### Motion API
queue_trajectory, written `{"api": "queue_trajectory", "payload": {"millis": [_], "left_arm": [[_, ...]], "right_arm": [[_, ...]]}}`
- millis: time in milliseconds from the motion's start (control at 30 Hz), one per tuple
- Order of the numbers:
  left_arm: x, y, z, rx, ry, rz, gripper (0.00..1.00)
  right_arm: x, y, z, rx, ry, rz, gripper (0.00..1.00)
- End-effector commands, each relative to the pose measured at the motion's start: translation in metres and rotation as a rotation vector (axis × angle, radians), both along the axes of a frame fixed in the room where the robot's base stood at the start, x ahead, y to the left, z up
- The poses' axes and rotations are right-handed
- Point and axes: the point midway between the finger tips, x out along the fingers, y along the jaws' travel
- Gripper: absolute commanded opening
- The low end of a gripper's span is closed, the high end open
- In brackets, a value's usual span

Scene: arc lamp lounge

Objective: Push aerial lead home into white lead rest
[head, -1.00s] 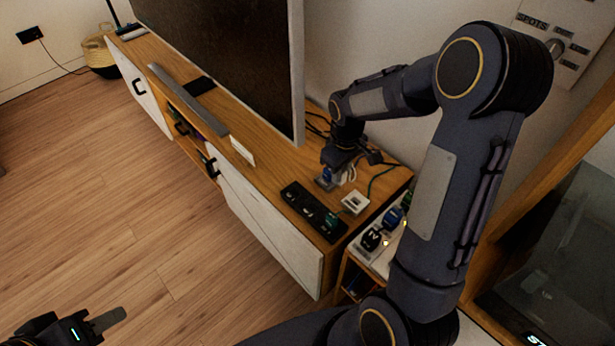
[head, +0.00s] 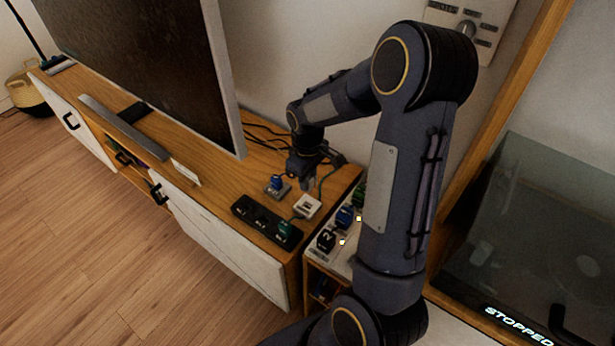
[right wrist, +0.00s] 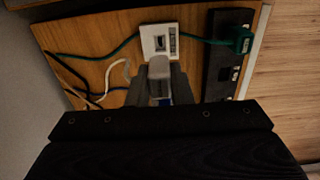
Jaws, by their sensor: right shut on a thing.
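My right gripper (head: 303,178) is low over the right end of the wooden cabinet. In the right wrist view its fingers (right wrist: 160,85) are shut on a pale grey plug, which I take as the aerial lead (right wrist: 158,67). The white lead rest (head: 307,206) is a small white block with a dark slot; it also shows in the right wrist view (right wrist: 158,36), just beyond the held plug. The plug's tip looks close to its near edge; I cannot tell whether they touch. My left gripper is out of view.
A grey block with a blue plug (head: 278,184) stands left of my right gripper. A black strip (head: 258,218) holds a green plug (head: 287,229), its cable passing by the white rest. Loose cables (right wrist: 100,75) lie behind. The television (head: 150,70) stands left.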

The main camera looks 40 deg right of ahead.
Motion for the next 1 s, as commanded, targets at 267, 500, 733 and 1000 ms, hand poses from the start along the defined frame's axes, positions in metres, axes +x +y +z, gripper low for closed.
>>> {"api": "queue_trajectory", "payload": {"millis": [267, 500, 733, 1000], "left_arm": [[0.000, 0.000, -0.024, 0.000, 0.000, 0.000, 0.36], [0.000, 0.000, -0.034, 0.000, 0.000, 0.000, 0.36], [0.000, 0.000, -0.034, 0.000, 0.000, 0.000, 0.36], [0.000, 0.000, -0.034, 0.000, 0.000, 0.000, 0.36]], "right_arm": [[-0.001, 0.000, -0.031, 0.000, 0.003, 0.000, 0.00], [0.000, 0.000, -0.046, 0.000, 0.001, 0.000, 0.00], [0.000, 0.000, -0.046, 0.000, 0.001, 0.000, 0.00], [0.000, 0.000, -0.046, 0.000, 0.001, 0.000, 0.00]]}}
